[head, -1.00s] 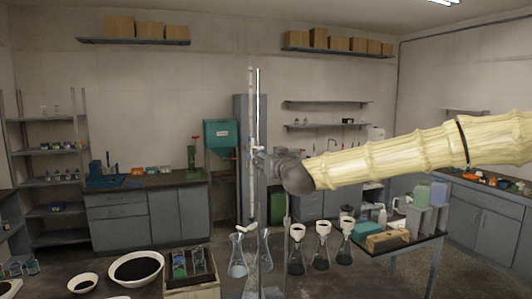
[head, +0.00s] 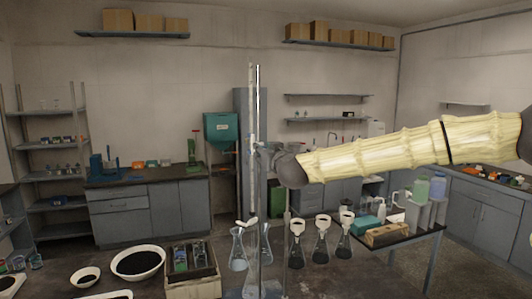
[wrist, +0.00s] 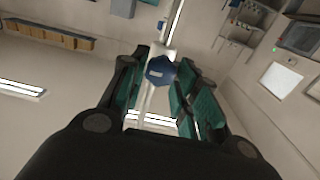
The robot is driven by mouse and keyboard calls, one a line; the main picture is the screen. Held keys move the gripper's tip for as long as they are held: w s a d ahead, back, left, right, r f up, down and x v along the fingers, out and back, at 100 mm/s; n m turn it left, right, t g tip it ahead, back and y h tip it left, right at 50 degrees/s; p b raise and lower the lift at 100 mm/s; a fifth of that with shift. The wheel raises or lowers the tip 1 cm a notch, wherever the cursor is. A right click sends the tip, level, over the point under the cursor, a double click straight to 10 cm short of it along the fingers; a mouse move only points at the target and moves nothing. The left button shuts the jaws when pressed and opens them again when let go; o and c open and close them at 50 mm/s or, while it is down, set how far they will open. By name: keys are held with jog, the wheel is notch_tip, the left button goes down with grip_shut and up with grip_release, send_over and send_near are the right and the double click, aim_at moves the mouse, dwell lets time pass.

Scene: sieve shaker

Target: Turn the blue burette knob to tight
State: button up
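The blue burette knob (wrist: 160,70) shows in the wrist view as a faceted blue cap between my finger pads, on a pale upright tube. My gripper (wrist: 163,66) has its two green-padded fingers apart, one on each side of the knob. A slim gap seems to show, but contact at the tips is unclear. In the head view the burette (head: 252,110) is a tall thin tube beside a stand rod, above a conical flask (head: 238,250).
Several flasks with dark-filled funnels (head: 322,242) stand just right of the burette. A side table (head: 410,238) with containers is further right.

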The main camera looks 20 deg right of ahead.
jog(key=shift+d, duration=0.1)
jog(key=shift+c, duration=0.7)
jog(key=shift+f+m+b, duration=0.1)
jog(key=shift+m+b, duration=0.2)
jog(key=shift+b, duration=0.15)
jog(key=shift+d+m+b, duration=0.15)
jog(key=shift+m+b, duration=8.05)
jog(key=shift+m, duration=0.4)
